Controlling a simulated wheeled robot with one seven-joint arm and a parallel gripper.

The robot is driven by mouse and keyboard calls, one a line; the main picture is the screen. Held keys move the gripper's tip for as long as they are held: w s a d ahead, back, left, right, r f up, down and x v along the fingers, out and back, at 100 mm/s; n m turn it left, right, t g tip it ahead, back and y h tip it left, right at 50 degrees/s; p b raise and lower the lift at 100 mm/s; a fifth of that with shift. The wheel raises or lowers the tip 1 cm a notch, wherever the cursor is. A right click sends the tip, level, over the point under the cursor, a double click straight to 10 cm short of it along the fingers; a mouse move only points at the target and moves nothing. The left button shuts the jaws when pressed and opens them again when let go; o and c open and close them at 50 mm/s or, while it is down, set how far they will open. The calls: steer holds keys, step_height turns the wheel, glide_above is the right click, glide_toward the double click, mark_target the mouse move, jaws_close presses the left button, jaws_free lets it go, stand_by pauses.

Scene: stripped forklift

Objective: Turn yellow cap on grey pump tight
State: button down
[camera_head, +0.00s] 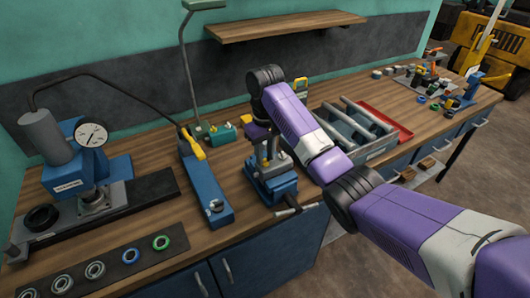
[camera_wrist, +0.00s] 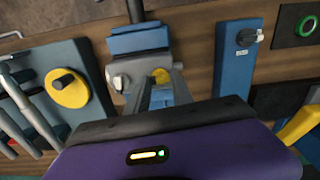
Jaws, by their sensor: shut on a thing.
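The grey pump (camera_wrist: 125,72) is clamped in a blue vise (camera_wrist: 140,38) on the bench. The vise also shows in the head view (camera_head: 275,187), below my wrist. The yellow cap (camera_wrist: 160,75) sits on the pump's face, partly hidden by my fingers. My gripper (camera_wrist: 163,84) reaches down to the pump with one finger on each side of the cap, and it is shut on the cap. In the head view my gripper (camera_head: 268,155) points down over the vise, and the cap is hard to make out.
A grey-blue box with a yellow disc and black knob (camera_wrist: 68,88) stands close to the pump. A tray of tubes (camera_head: 350,125) lies to the right. A blue tool (camera_head: 207,190) and a gauge press (camera_head: 85,160) stand left. A lamp (camera_head: 187,70) rises behind.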

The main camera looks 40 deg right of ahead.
mark_target(265, 159)
steer(key=shift+m, duration=1.6)
steer(key=c, duration=1.1)
jaws_free()
steer(key=shift+r, duration=0.2)
steer(key=shift+w+d+r, duration=0.1)
steer(key=shift+w+r, duration=0.05)
steer(key=shift+r, duration=3.6)
